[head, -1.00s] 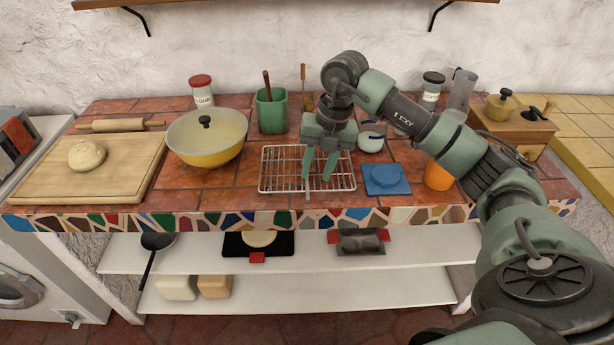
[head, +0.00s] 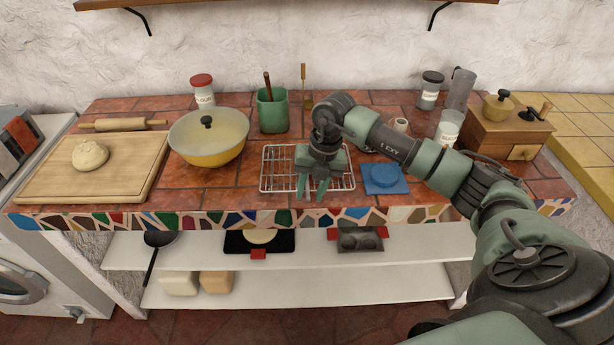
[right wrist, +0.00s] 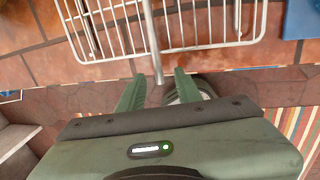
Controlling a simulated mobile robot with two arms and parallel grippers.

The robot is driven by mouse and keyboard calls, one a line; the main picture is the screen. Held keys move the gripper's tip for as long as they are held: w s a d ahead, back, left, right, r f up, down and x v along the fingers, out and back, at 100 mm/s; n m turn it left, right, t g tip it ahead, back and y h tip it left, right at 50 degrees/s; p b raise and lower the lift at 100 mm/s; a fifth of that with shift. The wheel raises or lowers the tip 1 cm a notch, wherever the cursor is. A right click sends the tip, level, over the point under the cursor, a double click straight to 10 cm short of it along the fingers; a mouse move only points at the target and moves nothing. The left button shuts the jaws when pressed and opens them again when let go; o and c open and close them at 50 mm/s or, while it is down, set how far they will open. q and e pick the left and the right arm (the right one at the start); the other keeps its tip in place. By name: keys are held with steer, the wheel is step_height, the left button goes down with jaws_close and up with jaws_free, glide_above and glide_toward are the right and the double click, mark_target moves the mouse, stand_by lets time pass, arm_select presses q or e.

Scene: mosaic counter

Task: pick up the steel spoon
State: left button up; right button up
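The steel spoon (right wrist: 152,40) shows in the right wrist view as a narrow grey handle. It lies across the wire rack (right wrist: 165,47), with its end sticking out past the rack's near side. In the head view my gripper largely hides it. My right gripper (head: 312,197) is at the rack's front side, over the counter's front edge. In the right wrist view its two green fingers (right wrist: 159,76) are apart, with the handle's end between the fingertips and a gap on both sides. My left gripper is not in view.
A blue cloth-like square (head: 385,179) lies right of the rack (head: 272,160). A yellow lidded pan (head: 208,150) and a green crock (head: 272,115) stand left and behind. A wooden board (head: 60,185) is far left. White shelves (head: 330,290) sit below the counter.

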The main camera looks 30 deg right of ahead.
steer(key=shift+f, duration=0.2)
steer(key=shift+c, duration=0.2)
jaws_close()
steer(key=shift+r, duration=0.1)
